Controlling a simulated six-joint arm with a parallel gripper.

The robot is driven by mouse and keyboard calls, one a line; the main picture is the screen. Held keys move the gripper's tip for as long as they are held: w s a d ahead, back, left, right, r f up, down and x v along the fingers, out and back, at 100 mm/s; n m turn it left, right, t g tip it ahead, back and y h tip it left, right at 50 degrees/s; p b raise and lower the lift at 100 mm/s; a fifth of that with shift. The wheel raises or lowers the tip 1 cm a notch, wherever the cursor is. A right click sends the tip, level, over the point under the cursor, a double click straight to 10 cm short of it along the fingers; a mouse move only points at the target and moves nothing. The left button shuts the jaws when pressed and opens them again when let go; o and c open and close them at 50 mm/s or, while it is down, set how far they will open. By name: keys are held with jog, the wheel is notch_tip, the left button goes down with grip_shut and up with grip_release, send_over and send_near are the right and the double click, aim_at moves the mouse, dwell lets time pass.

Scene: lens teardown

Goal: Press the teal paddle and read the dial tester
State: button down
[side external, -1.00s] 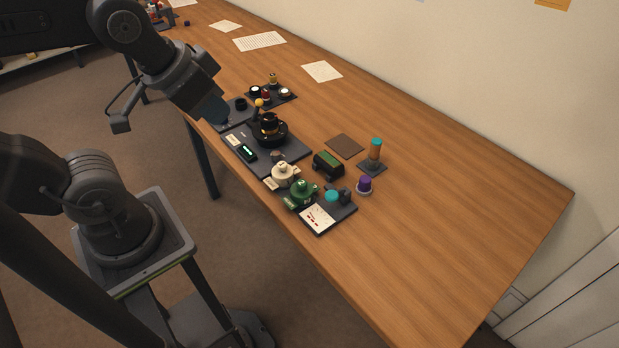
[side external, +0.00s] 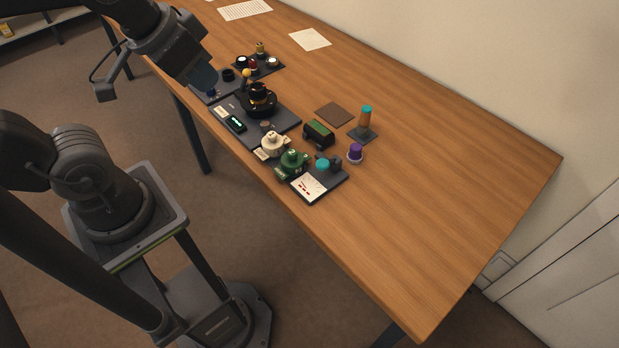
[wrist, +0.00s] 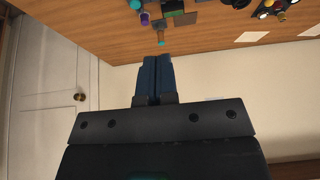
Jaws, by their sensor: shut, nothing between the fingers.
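The teal paddle (side external: 322,165) is a round disc on a dark base at the near right end of the row of parts. The dial tester (side external: 308,187) has a white face with red marks on the same base, too small to read. My gripper (side external: 206,82) is over the far left end of the row, well away from the paddle. Its blue fingers (wrist: 156,62) are together and empty in the wrist view, with the bench beyond them. A teal shape (wrist: 135,4) at the top edge there may be the paddle, cut off by the frame.
A green part (side external: 293,162) and a cream part (side external: 272,143) stand beside the tester. A purple-topped knob (side external: 355,152), a teal-topped orange post (side external: 366,116) and a dark green block (side external: 318,134) stand behind. The bench (side external: 440,190) is clear to the right.

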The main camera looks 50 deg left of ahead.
jog(key=w+d+m+g, duration=0.2)
jog(key=w+g, duration=0.1)
jog(key=w, duration=0.4)
jog(key=m+g+y, duration=0.3)
jog(key=m+g, duration=0.1)
jog(key=g, duration=0.3)
send_over(324, 163)
jog(key=w+d, duration=0.2)
jog(key=w, duration=0.2)
notch_tip(324, 163, down, 17)
jog(key=shift+s+d+f, duration=0.1)
jog(key=shift+d, duration=0.05)
jog(key=shift+x, duration=3.5)
